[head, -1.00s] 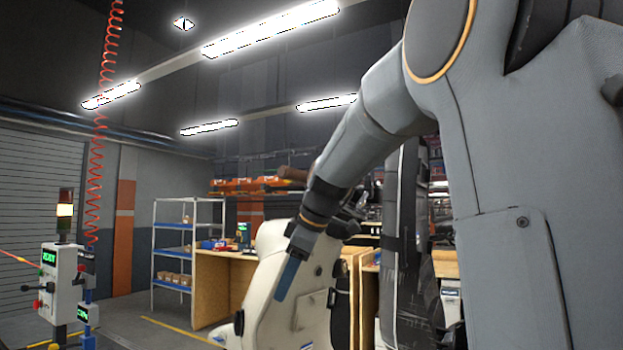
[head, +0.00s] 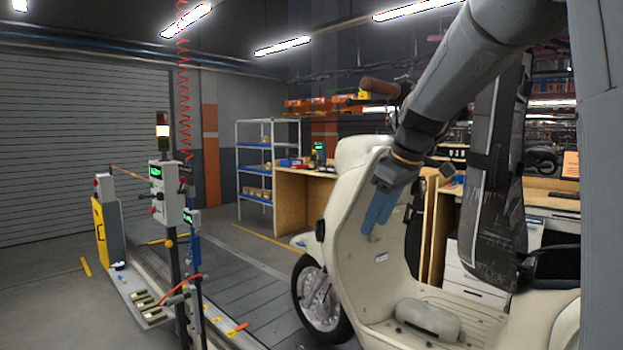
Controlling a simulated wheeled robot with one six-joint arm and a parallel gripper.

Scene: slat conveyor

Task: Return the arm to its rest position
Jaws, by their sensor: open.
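My gripper (head: 373,222) hangs at the end of my grey arm in the right half of the head view. Its blue fingers point down and are open, with nothing seen between them. Behind it in the picture stands a cream scooter (head: 352,195) with a brown handlebar grip (head: 380,88), a front wheel (head: 318,305) and a grey bundle (head: 428,318) on its footboard. I cannot tell how far the fingers are from the scooter's front shield. My arm hides part of the scooter's handlebar.
A control post (head: 168,195) with a signal light stands at the left beside the slat conveyor (head: 235,285). A red coiled hose (head: 183,90) hangs above it. A blue-and-white shelf (head: 240,165) and wooden workbenches (head: 290,195) stand behind.

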